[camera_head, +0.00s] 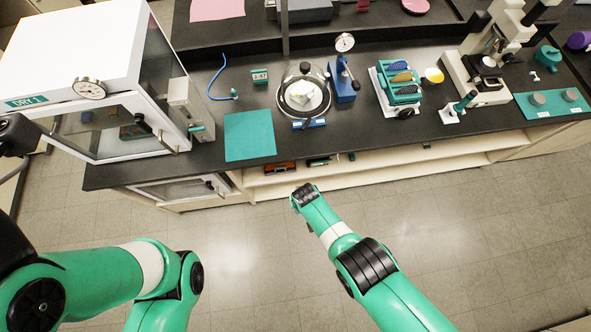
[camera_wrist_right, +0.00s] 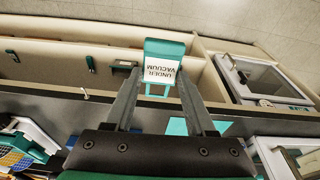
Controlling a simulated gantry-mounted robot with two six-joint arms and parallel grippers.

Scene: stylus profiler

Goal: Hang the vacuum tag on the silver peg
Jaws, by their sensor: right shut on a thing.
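The vacuum tag (camera_wrist_right: 164,58) is teal with a white panel reading "UNDER VACUUM". In the right wrist view it stands at the tips of my right gripper (camera_wrist_right: 162,78), which is shut on its lower, frame-like part. In the head view the right arm's wrist (camera_head: 306,196) is in front of the bench edge; the fingers and tag are hidden there. A small pale peg-like piece (camera_wrist_right: 85,93) sticks out at the bench edge, left of the gripper in the wrist view; I cannot tell whether it is the silver peg. My left gripper is out of view.
The dark bench (camera_head: 225,83) carries a teal mat (camera_head: 250,136), a glass-domed vessel (camera_head: 303,93), a blue gauge stand (camera_head: 342,84), a rack (camera_head: 397,88) and a microscope (camera_head: 487,62). A white drying cabinet (camera_head: 70,50) stands left. An open shelf (camera_head: 375,160) runs below. Floor in front is clear.

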